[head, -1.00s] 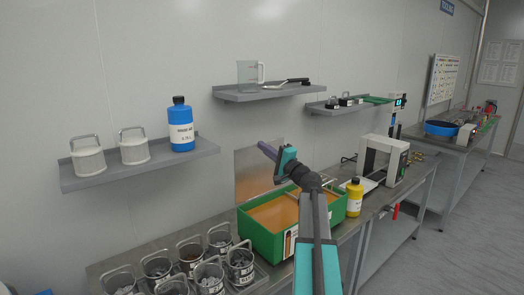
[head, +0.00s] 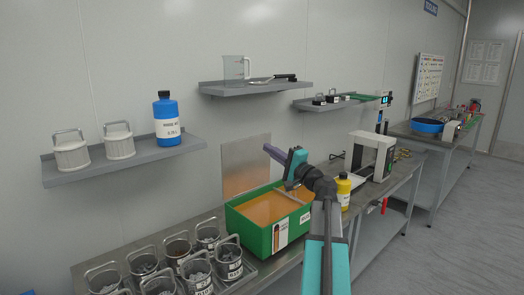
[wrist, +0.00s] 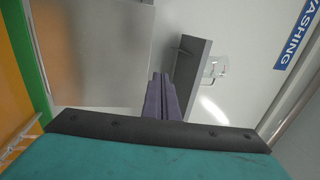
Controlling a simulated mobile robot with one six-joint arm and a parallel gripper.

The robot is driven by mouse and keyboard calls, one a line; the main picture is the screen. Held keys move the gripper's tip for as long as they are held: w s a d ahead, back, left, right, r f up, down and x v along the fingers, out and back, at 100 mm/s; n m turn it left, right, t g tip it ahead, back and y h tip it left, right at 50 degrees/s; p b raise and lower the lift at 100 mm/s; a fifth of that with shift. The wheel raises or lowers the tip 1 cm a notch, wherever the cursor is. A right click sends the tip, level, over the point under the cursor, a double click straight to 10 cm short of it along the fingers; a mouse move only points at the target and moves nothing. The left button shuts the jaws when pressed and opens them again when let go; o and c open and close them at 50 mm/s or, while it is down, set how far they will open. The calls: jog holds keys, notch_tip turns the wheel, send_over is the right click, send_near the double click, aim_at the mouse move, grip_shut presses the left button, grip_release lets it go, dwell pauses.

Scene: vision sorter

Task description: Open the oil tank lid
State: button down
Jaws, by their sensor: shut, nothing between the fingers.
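The oil tank (head: 249,238) is a green box with orange oil inside, on the metal bench. Its lid (head: 246,162) is a flat metal plate standing upright at the tank's back edge, so the top is open. In the wrist view the lid (wrist: 95,55) is the grey panel at left, with the tank's green rim (wrist: 28,60) beside it. My gripper (head: 267,149) is above the tank, to the right of the lid in the picture. Its purple fingers (wrist: 160,78) are together with nothing between them, and appear apart from the lid.
Several handled metal cups (head: 145,268) stand left of the tank. A yellow bottle (head: 343,190) and a white device (head: 374,155) are to its right. Wall shelves above hold white baskets (head: 118,141), a blue bottle (head: 166,118) and a clear jug (head: 236,67).

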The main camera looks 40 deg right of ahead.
jog(key=shift+r+v, duration=0.2)
jog(key=shift+v, duration=0.6)
jog(key=shift+r+v, duration=0.15)
jog(key=shift+v, duration=0.6)
jog(key=shift+s, duration=0.1)
jog(key=shift+f, duration=0.1)
